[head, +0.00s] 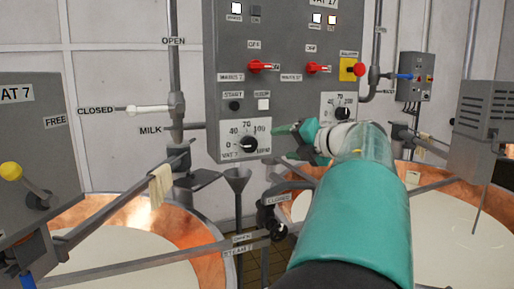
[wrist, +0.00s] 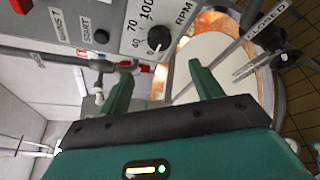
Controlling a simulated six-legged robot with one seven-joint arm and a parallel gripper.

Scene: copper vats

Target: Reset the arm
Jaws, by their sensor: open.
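My green arm reaches up from the bottom of the head view toward the grey control panel (head: 222,60). My gripper (head: 290,134) is in front of the panel's lower edge, to the right of the left RPM dial (head: 248,145). In the wrist view my gripper (wrist: 160,76) has its two green fingers spread apart, with nothing held between them. A black RPM dial knob (wrist: 158,38) shows beyond the fingers. My arm partly hides the right vat in the head view.
Copper vats of pale liquid stand at left (head: 200,225) and right (head: 455,235). A funnel (head: 238,180) and a black-handled steam valve (head: 278,231) lie between them. A pipe with a white lever (head: 148,109) runs left of the panel. A cloth (head: 160,185) hangs on a bar.

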